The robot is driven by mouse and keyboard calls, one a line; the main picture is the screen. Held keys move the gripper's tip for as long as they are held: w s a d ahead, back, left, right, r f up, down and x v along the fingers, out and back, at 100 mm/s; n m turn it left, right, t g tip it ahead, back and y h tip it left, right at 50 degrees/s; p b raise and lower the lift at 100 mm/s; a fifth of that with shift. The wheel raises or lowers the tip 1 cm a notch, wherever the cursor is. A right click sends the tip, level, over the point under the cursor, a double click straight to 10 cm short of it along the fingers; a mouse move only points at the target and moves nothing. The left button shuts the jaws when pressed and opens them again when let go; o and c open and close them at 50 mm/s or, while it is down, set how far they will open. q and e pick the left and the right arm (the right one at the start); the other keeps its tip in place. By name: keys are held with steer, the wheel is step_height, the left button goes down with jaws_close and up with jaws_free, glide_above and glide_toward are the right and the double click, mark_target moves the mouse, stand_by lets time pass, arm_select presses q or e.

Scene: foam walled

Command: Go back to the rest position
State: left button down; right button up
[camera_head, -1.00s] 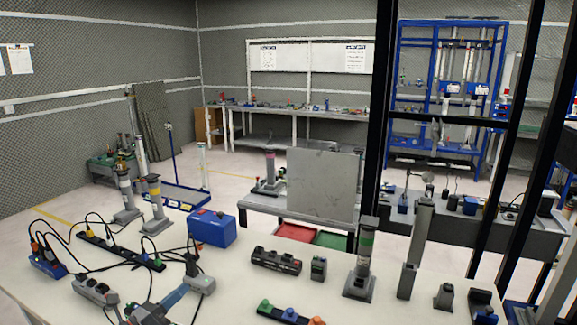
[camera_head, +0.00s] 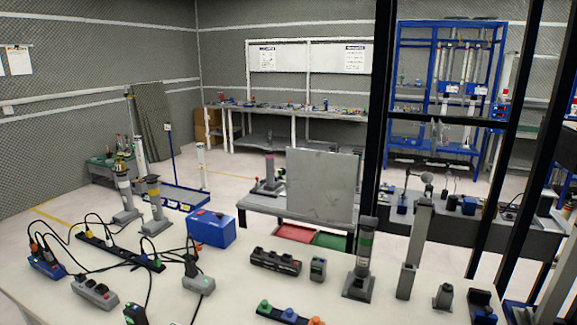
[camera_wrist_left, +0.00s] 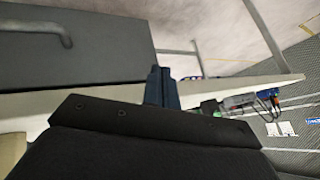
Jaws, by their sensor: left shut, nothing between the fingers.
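My left gripper shows only in the left wrist view (camera_wrist_left: 161,86), where its dark blue-grey fingers stand together, shut and empty, in front of the white tabletop's edge. The white worktable (camera_head: 225,275) fills the lower part of the head view, and neither gripper shows over it there. My right gripper is in neither view.
On the table are a blue box (camera_head: 211,229), a black power strip (camera_head: 118,250) with cables, grey socket blocks (camera_head: 95,292) and a post on a base (camera_head: 361,262). Black uprights (camera_head: 378,130) stand beyond it. A grey panel (camera_wrist_left: 75,48) fills the wrist view's upper left.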

arm_select(q)
steer(key=s+d+f+n+g+h, duration=0.1)
steer(key=s+d+f+g+h, duration=0.25)
steer(key=s+d, duration=0.35)
steer(key=s+d+f+g, duration=0.1)
steer(key=s+f, duration=0.1)
steer(key=f, duration=1.1)
steer(key=s+d+f+g, duration=0.1)
steer(key=d+f, duration=0.1)
steer(key=f, duration=1.2)
steer(key=shift+s+d, duration=0.3)
steer(key=shift+s, duration=0.05)
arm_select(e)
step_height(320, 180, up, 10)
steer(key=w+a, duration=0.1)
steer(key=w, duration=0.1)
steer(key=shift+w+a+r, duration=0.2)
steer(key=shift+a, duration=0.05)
arm_select(q)
steer(key=shift+s, duration=0.1)
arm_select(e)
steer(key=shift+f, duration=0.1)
